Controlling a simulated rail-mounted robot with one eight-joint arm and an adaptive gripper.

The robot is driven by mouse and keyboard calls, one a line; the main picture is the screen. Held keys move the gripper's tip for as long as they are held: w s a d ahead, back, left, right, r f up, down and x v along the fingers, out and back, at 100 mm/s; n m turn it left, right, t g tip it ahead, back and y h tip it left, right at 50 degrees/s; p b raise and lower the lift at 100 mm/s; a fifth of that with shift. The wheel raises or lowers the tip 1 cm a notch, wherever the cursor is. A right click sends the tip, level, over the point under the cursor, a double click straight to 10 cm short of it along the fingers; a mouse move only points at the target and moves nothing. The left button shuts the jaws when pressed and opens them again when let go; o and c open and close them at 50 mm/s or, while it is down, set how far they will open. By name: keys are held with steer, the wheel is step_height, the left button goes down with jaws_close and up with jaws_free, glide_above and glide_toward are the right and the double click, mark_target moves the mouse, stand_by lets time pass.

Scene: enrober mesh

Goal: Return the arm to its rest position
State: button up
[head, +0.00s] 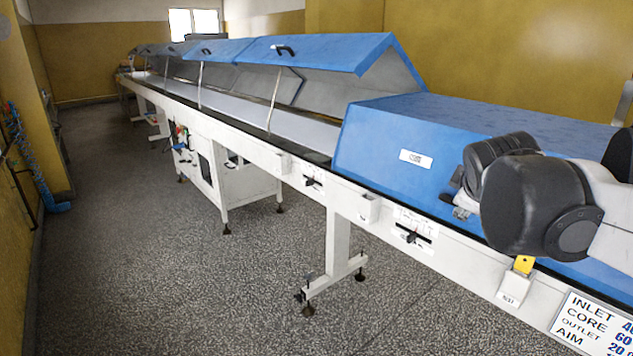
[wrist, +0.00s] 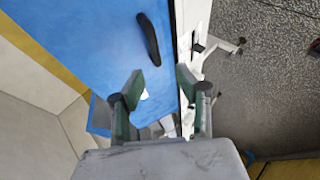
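My gripper (wrist: 160,81) shows in the wrist view with its two green-padded fingers apart and nothing between them. Past the fingertips are the blue cover and the white machine edge. I cannot see any contact with them. In the head view my arm reaches in from the right, over the front of the closed blue cover (head: 375,140). A dark rounded arm joint hides part of that cover. Only a small grey part of the gripper end shows left of the joint, and its fingers cannot be made out there.
A long white conveyor frame (head: 265,150) runs to the far left, with raised blue lids (head: 315,50) above the belt. A black handle (wrist: 149,38) is on the cover. A printed sign (head: 597,325) hangs at lower right. The speckled floor (head: 130,240) at left is clear.

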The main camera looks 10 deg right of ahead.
steer(key=s+a+f+m+g+y, duration=0.1)
steer(key=s+a+f+m+y, duration=0.1)
steer(key=s+a+f+m, duration=0.2)
steer(key=s+a+f+m+g+y+p, duration=0.1)
steer(key=s+a+f+m+y, duration=0.2)
steer(key=s+a+f, duration=0.4)
steer(key=s+a+m, duration=0.1)
steer(key=s+a, duration=0.3)
steer(key=a, duration=0.4)
steer(key=shift+f, duration=0.2)
